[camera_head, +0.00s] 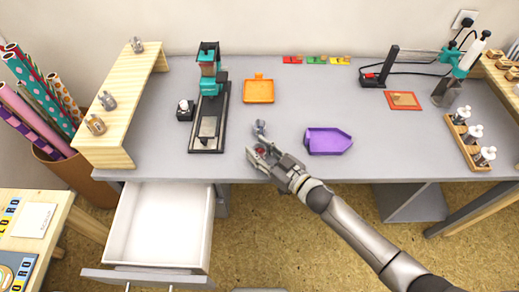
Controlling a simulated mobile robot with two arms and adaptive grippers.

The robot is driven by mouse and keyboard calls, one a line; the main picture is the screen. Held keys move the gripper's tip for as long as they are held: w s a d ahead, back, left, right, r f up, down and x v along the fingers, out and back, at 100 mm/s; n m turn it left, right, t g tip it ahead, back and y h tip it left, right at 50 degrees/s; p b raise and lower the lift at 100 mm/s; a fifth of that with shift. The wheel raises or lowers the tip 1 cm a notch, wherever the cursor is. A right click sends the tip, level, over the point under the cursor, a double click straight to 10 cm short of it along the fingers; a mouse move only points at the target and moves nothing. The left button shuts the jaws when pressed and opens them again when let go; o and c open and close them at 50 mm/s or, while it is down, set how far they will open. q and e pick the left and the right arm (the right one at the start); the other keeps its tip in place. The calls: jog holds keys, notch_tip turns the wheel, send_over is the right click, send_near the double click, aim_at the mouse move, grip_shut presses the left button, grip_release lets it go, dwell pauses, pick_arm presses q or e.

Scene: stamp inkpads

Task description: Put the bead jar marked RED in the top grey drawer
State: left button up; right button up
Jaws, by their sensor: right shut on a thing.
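My right gripper (262,154) reaches in from the lower right and is shut near the table's front edge. It is shut on a small jar with something red (261,150) in it, partly hidden by the fingers; its label cannot be read. A small greyish thing (259,127) shows just beyond the fingertips; I cannot tell whether it is a separate jar. A drawer with a white inside (160,225) and a grey front (140,279) is pulled out under the table, to the left of the gripper. It looks empty. My left gripper is not in view.
A wooden shelf (128,90) with several small jars stands at the left. A green press (208,110), an orange tray (258,91) and a purple tray (328,141) stand on the grey table (300,95). A bottle rack (465,142) is at the right.

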jog(key=o, duration=1)
